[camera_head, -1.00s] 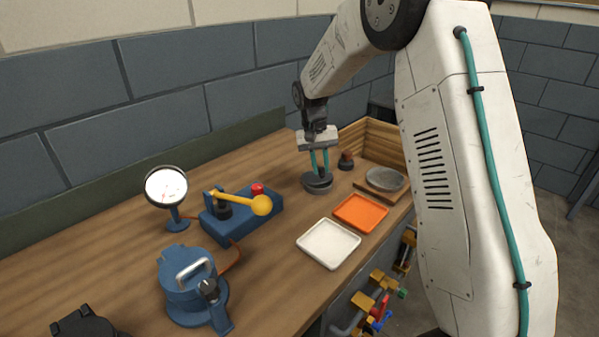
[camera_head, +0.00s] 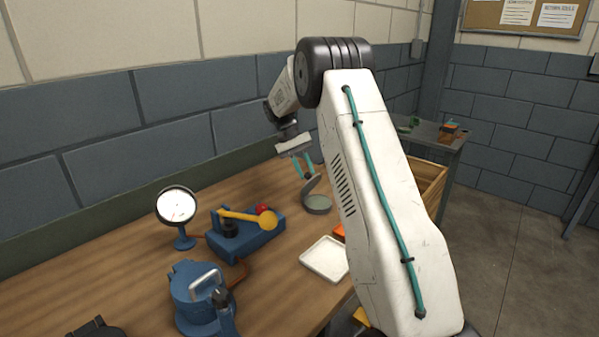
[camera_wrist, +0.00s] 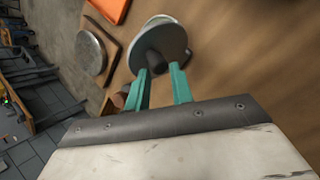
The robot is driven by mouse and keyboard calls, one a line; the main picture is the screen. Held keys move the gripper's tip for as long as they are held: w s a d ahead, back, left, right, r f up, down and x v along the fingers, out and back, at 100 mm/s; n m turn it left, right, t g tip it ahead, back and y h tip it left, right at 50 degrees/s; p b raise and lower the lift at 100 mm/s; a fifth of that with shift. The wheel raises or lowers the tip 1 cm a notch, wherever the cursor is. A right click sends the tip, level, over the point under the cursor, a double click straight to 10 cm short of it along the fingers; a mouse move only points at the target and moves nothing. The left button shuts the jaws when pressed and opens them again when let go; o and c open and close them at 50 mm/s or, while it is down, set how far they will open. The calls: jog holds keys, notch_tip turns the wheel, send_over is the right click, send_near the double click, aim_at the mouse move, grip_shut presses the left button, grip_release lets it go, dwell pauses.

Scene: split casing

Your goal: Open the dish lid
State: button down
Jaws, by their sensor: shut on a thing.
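The grey round dish (camera_head: 318,206) sits on the bench toward its far end in the head view. Its lid (camera_head: 311,186) is raised and steeply tilted, with its lower edge at the dish. In the wrist view the lid (camera_wrist: 165,38) is a grey disc with a dark knob (camera_wrist: 156,63). My gripper (camera_head: 305,173) has teal fingers and is shut on the lid's knob, just above and behind the dish. In the wrist view the fingers (camera_wrist: 160,68) sit either side of the knob. The lid hides most of the dish there.
A white tray (camera_head: 325,259) and a mostly hidden orange tray (camera_head: 339,232) lie nearer. A wooden-walled box (camera_head: 431,180) is behind my arm.

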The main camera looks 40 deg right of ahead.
jog(key=shift+w+a+f, duration=0.45)
jog(key=shift+a+f, duration=0.05)
jog(key=shift+f, duration=0.3)
jog(key=c, duration=2)
grip_release()
jog(key=shift+w+f, duration=0.15)
jog(key=shift+w, duration=0.1)
jog(key=shift+c, duration=0.2)
jog(key=o, duration=0.7)
jog(key=shift+a+r, duration=0.2)
jog(key=shift+r, duration=0.05)
jog(key=shift+o, duration=0.2)
jog(key=shift+d+r, duration=0.1)
jog(key=v, duration=0.7)
jog(key=shift+w+r, duration=0.25)
